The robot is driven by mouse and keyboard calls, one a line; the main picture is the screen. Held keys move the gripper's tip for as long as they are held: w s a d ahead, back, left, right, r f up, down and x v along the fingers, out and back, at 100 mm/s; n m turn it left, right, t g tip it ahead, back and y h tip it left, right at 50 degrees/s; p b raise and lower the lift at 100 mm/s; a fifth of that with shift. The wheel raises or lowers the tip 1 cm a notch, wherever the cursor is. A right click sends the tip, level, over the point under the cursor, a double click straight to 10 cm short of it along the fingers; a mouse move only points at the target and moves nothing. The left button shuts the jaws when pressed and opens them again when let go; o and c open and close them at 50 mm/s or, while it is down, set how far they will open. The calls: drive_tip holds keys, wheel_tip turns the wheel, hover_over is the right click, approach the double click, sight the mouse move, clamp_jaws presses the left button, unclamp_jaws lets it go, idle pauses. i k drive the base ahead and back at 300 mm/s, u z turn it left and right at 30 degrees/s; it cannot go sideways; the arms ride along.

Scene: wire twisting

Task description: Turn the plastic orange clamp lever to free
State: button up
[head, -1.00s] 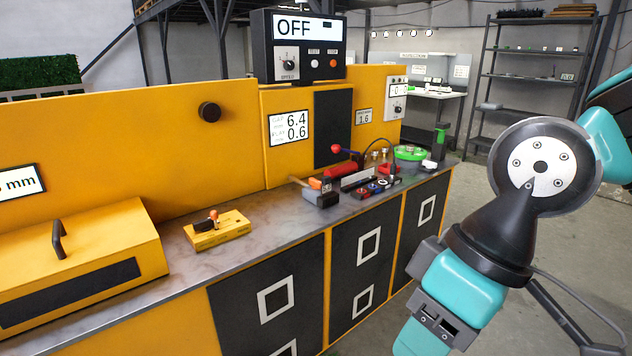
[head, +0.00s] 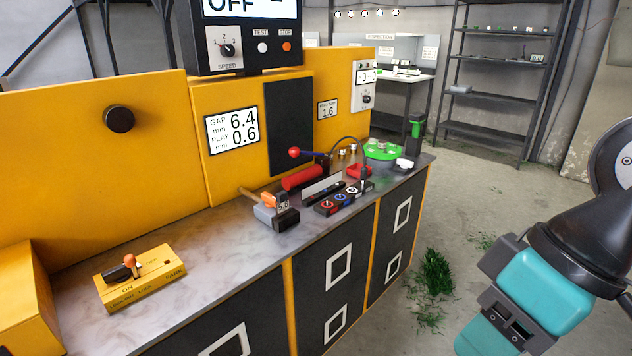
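A small orange lever-like part (head: 269,199) sits on top of a grey and black block (head: 276,216) on the grey worktop; it looks like the clamp lever, but its setting is too small to tell. Another orange-topped handle (head: 130,260) stands on a yellow base (head: 140,287) marked ON, OFF and PARK, at the left of the worktop. My arm shows at the right edge, away from the bench. My gripper is out of the picture.
The worktop (head: 215,248) is bare between the yellow base and the grey block. A red cylinder (head: 303,178), a row of round dials (head: 343,197) and a green-topped round fixture (head: 383,150) stand further right.

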sight(271, 200)
drive_tip(key=z, duration=0.1)
drive_tip(key=i, duration=0.9)
drive_tip(key=u, duration=0.6)
drive_tip(key=i, duration=0.75)
drive_tip(key=u, duration=0.5)
